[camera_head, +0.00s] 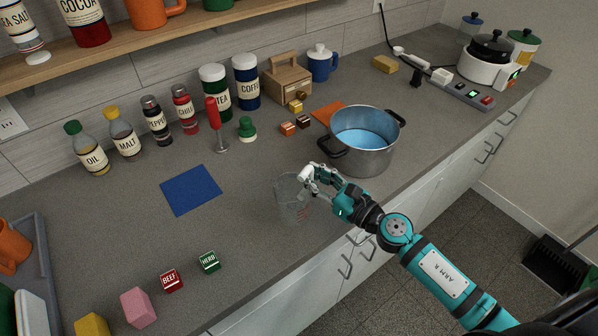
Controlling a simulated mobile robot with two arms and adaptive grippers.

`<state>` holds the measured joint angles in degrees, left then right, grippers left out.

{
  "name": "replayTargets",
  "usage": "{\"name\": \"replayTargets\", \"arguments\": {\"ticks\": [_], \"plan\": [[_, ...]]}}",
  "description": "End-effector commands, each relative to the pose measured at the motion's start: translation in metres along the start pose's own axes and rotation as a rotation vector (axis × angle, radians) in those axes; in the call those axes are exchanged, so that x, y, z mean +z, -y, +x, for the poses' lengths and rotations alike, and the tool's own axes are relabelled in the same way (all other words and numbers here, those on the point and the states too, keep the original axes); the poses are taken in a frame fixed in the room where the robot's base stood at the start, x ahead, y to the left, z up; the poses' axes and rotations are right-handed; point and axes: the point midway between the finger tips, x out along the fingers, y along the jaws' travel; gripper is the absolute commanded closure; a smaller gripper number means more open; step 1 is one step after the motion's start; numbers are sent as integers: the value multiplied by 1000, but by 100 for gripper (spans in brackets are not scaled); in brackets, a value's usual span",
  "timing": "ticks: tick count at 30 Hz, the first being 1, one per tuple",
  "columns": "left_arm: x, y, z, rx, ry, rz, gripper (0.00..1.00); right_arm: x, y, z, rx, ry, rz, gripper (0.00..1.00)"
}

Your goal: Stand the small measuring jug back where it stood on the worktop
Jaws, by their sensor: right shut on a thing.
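The small measuring jug (289,203) is clear and see-through, with faint markings. It is upright over the front part of the grey worktop (240,235), left of the steel pot. I cannot tell whether its base touches the worktop. My right gripper (309,178) is shut on the jug at its upper right side, and its fingers hide part of the rim and the handle side. My left gripper is not in view.
A steel pot (372,158) with blue liquid stands right of the jug. A blue mat (190,190) lies to its left. A green cube (209,262) and red cube (172,281) lie front left. The worktop between mat and jug is clear.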

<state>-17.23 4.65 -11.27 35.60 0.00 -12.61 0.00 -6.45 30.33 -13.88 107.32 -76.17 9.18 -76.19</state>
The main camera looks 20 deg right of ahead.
Motion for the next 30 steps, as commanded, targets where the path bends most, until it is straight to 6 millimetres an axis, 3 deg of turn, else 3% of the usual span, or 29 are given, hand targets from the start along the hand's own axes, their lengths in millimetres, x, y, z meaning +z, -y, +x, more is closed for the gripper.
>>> {"name": "replayTargets", "arguments": {"ticks": [3,11,12,17,29,30], "plan": [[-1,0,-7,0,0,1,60,1,0,23,0,3,3,100],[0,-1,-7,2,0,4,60,-9,0,46,-2,0,4,100],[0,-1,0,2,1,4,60,-21,-1,44,-2,-1,8,100],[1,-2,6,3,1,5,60,-39,0,44,-2,0,5,100],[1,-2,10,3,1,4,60,-44,0,43,0,0,0,100],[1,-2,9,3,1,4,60,-43,0,43,-1,-1,0,84]]}}
